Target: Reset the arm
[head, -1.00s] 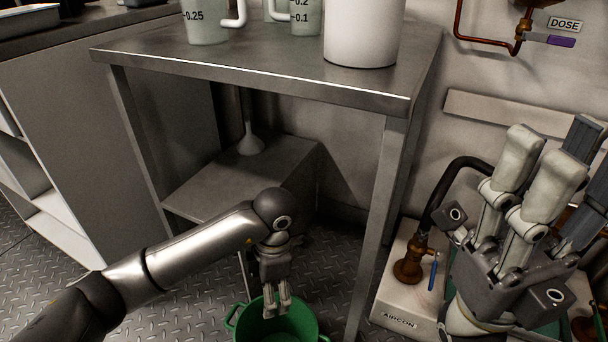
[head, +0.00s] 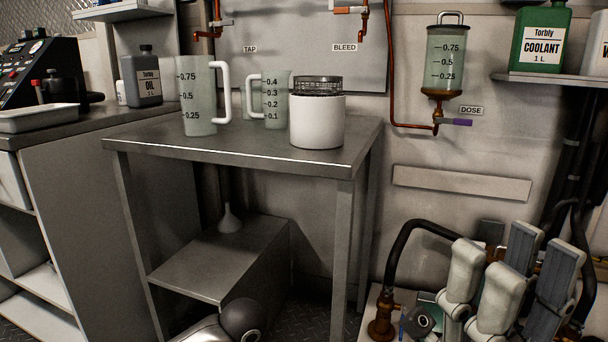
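My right gripper (head: 512,268) stands upright at the lower right, with pale fingers in front and dark ribbed fingers behind. The pale and dark rows are spread apart, and nothing shows between them. Its base is cut off by the bottom edge. Only a dark, rounded joint of my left arm (head: 240,318) and a bit of silver link show at the bottom, left of centre. My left gripper is below the picture.
A metal table (head: 230,148) holds two measuring jugs (head: 198,105) (head: 275,105) and a white lidded container (head: 317,120). A funnel (head: 229,220) stands on the box (head: 205,262) beneath. A black hose (head: 400,255) runs close left of my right gripper.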

